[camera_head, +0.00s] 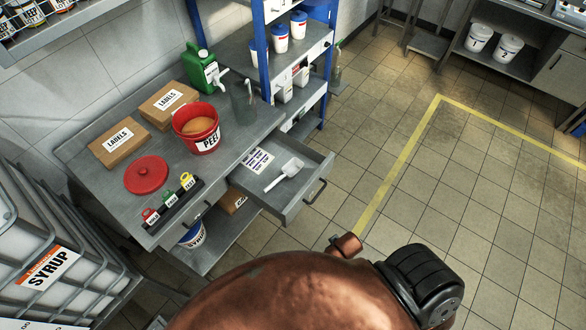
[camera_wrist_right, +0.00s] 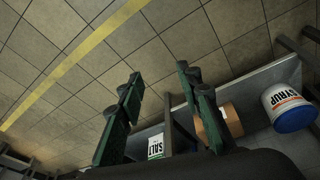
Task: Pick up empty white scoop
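The white scoop (camera_head: 284,174) lies in the open drawer (camera_head: 297,207) of the grey workbench in the head view. It rests beside a printed sheet (camera_head: 258,161), with its bowl to the upper right and its handle to the lower left. It looks empty. My right gripper (camera_wrist_right: 160,73) shows in the right wrist view with its two dark green fingers spread apart and nothing between them. The scoop does not show in that view. Neither gripper shows in the head view, and my left gripper is not seen at all.
On the bench (camera_head: 232,132) stand a red PEEL bucket (camera_head: 195,131), a red lid (camera_head: 146,174), LABELS boxes (camera_head: 168,103) and a green canister (camera_head: 199,71). A blue-framed shelf (camera_head: 264,50) rises behind. The right wrist view shows a SYRUP bucket (camera_wrist_right: 289,107). The tiled floor right is clear.

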